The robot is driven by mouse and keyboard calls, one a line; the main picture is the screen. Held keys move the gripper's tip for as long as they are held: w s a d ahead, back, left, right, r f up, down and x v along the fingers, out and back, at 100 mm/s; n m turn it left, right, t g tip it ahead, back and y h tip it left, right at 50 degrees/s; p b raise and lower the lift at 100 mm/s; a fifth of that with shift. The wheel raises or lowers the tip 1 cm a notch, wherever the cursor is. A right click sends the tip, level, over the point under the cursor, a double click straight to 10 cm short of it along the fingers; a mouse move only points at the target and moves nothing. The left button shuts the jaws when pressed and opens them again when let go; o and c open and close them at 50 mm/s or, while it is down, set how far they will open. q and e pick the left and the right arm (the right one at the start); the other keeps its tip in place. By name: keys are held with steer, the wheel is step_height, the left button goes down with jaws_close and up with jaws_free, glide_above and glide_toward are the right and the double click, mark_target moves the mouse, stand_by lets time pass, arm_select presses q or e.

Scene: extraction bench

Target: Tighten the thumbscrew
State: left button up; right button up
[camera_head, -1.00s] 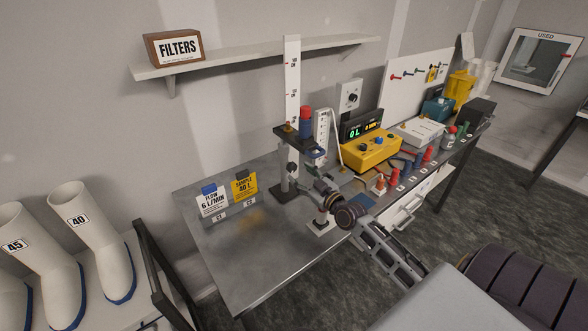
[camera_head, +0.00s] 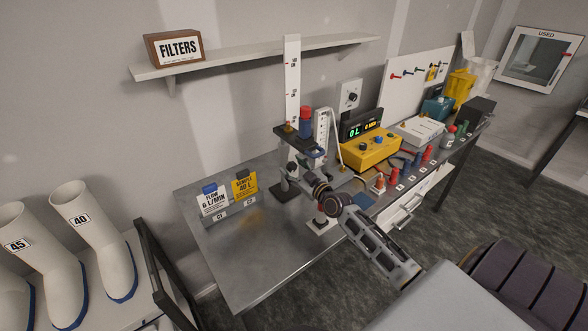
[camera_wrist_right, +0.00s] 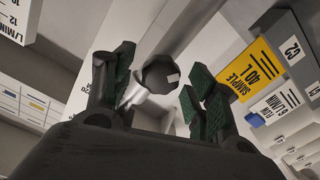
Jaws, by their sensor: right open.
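The thumbscrew (camera_wrist_right: 160,74) shows in the right wrist view as a dark, faceted round knob with a small light patch. It lies between the fingers of my right gripper (camera_wrist_right: 158,82), which is open with green-padded fingers on either side and visible space around the knob. In the head view my right gripper (camera_head: 291,172) is at the stand, just below its dark platform (camera_head: 290,134), and hides the thumbscrew. A tall white scale (camera_head: 292,70) rises behind the platform. A red-and-blue cylinder (camera_head: 305,122) stands on it. My left gripper is not in view.
Two cards, a white flow card (camera_head: 212,200) and a yellow sample card (camera_head: 244,184), stand on the left. The bench's front left (camera_head: 250,260) is clear.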

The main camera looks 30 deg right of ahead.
steer(key=c, duration=1)
